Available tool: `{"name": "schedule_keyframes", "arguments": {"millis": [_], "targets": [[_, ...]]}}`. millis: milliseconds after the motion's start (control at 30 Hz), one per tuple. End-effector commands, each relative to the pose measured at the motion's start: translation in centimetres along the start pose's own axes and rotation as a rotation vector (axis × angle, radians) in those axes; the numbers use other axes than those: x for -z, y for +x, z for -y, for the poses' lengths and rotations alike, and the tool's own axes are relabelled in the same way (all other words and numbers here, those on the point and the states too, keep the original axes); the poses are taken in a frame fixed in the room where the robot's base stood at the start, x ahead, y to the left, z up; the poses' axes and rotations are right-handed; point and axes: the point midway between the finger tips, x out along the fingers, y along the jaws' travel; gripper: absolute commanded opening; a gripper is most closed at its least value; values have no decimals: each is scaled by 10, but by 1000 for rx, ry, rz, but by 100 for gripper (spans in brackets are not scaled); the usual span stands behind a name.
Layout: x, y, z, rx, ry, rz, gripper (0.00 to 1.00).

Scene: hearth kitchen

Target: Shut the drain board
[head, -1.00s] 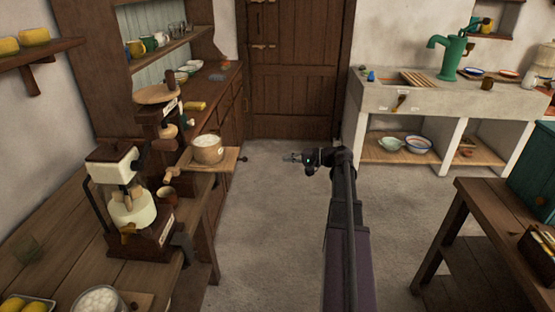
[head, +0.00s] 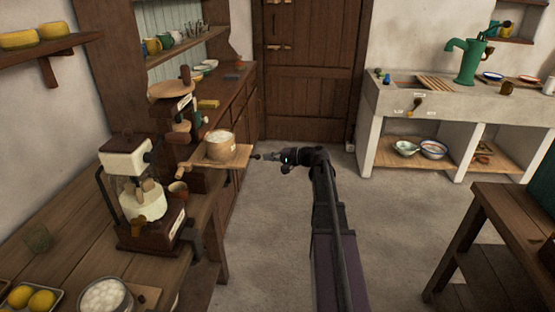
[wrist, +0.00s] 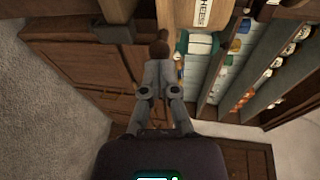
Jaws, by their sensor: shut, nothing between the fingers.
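The drain board (head: 238,160) is a flat pale wooden board sticking out to the right from under the dark cheese press (head: 172,122). A light tub with white contents (head: 220,146) stands on it. A small dark knob (head: 256,156) is at the board's outer end. My gripper (head: 268,157) is shut and empty, its tips close to the knob and pointing left at it. In the wrist view, my gripper (wrist: 157,68) has its closed fingertips at a brown knob (wrist: 159,46); I cannot tell whether they touch.
A grinder-like machine (head: 140,195) stands on the near wooden table, with a bowl of white balls (head: 104,297) and a tray of yellow fruit (head: 32,298). A stone sink (head: 430,105) and a dark table (head: 505,205) are on the right. The floor between is clear.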

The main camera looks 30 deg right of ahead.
Motion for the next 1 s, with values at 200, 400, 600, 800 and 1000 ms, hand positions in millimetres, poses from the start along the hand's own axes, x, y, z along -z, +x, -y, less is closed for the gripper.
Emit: {"name": "schedule_keyframes", "arguments": {"millis": [200,400,600,800,1000], "targets": [[0,10,0,0,0,-1,0],[0,10,0,0,0,-1,0],[0,10,0,0,0,-1,0],[2,9,0,0,2,-7,0],[8,9,0,0,5,-25,0]]}}
